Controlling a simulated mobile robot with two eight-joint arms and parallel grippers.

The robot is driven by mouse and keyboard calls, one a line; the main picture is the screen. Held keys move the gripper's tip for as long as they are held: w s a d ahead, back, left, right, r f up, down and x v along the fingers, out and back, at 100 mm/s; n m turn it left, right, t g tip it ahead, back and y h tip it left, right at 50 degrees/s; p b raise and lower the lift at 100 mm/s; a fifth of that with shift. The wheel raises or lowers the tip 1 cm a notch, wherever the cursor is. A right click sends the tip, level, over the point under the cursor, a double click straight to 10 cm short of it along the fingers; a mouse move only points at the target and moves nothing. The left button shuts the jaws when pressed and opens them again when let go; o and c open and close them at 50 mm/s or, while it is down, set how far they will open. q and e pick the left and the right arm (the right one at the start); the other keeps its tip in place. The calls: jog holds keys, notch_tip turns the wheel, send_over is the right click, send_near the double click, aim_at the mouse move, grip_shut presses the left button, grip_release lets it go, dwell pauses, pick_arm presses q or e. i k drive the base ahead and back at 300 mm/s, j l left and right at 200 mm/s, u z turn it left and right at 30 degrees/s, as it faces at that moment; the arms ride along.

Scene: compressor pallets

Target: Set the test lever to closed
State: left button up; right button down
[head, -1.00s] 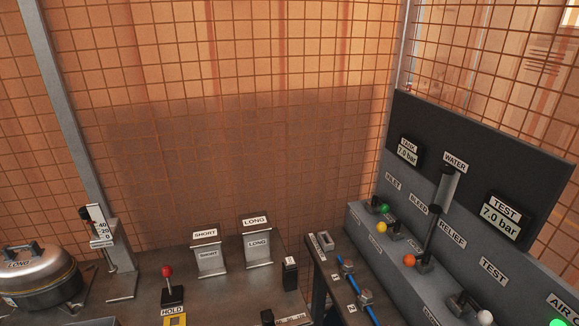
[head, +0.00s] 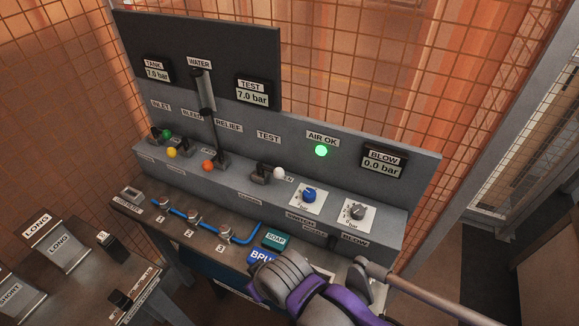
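The test lever (head: 263,174) sits on the sloped grey panel below the TEST label (head: 268,137). Its white knob (head: 278,173) points to the right. Lettering behind the knob is partly hidden, and only its end shows. The TEST display (head: 252,93) reads 7.0 bar. A grey and purple part of one of my arms rises at the bottom, in front of the bench and well short of the lever. No gripper fingers can be made out, and nothing touches the lever.
Green, yellow and orange knobbed levers stand left of the test lever; the orange knob (head: 208,165) is nearest. A blue dial (head: 309,195) and a grey dial (head: 357,212) sit to its right. The AIR OK lamp (head: 321,150) glows green. The BLOW display (head: 382,162) reads 0.0 bar.

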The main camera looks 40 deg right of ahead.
aim_at(279, 172)
jog(key=k+z, duration=0.1)
jog(key=z, duration=1.2)
